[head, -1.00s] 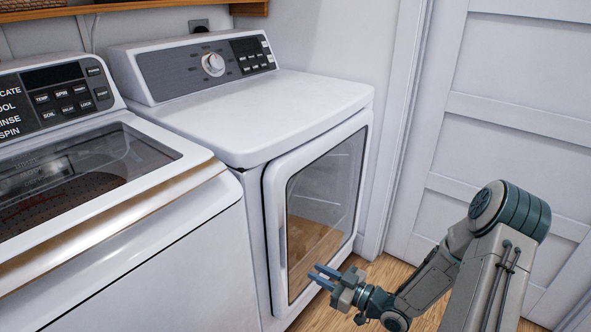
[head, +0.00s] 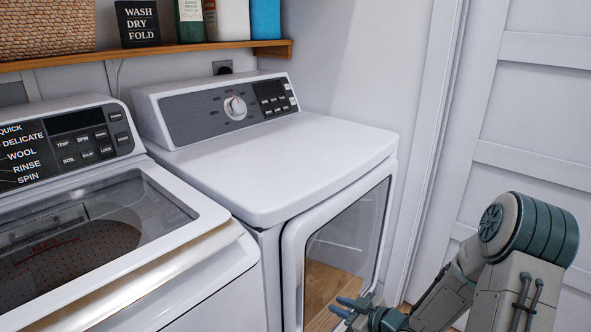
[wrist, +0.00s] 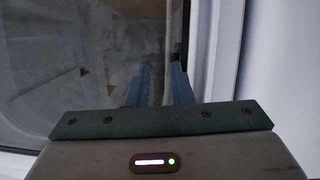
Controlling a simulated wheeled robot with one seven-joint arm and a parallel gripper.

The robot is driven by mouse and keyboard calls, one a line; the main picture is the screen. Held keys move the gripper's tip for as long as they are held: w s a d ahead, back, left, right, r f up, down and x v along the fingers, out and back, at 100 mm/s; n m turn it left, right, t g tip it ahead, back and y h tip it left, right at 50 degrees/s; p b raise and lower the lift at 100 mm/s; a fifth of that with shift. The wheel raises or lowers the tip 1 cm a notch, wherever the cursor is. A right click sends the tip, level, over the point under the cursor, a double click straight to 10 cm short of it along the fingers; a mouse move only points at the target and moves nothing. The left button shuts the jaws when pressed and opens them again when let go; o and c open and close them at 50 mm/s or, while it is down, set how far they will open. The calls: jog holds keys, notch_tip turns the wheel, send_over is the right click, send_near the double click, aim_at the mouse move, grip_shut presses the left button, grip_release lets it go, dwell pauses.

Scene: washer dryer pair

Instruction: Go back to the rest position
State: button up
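My gripper (head: 348,310) is low in front of the dryer door (head: 345,245), near the bottom of the head view. In the wrist view its two blue fingers (wrist: 160,85) stand apart with a gap between them, and nothing shows held. The dark glass of the door (wrist: 60,70) and its pale frame fill much of the wrist view behind the fingers. The dryer (head: 270,170) is white with a dial on its panel, and its door looks closed. I cannot tell whether the fingers touch the door.
A white washer (head: 215,280) with a glass lid stands left of the dryer. A wooden shelf (head: 150,57) with a basket (head: 45,28), a sign (head: 138,22) and bottles is above. A panelled white door (head: 530,120) is on the right, close to my arm.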

jog(key=s+d+r+m+g+h+p, duration=0.1)
jog(key=d+r+m+h+p, duration=0.2)
jog(key=r, duration=0.5)
jog(key=s+d+r+g+h+p, duration=0.1)
jog(key=s+d+r+h+p, duration=0.1)
jog(key=r+h+p, duration=0.4)
jog(key=s+d+r+m+g+h+p, duration=0.1)
jog(key=d+r+m+h+p, duration=0.15)
jog(key=r, duration=0.65)
jog(key=s+a+r+m+g+y+p, duration=0.1)
jog(key=s+r+p, duration=0.3)
jog(key=s+r, duration=0.4)
jog(key=s+a+r+m+g+p, duration=0.3)
jog(key=s+r+m+p, duration=0.1)
jog(key=s+r, duration=0.5)
jog(key=shift+s+a+y, duration=0.35)
jog(key=shift+s, duration=0.5)
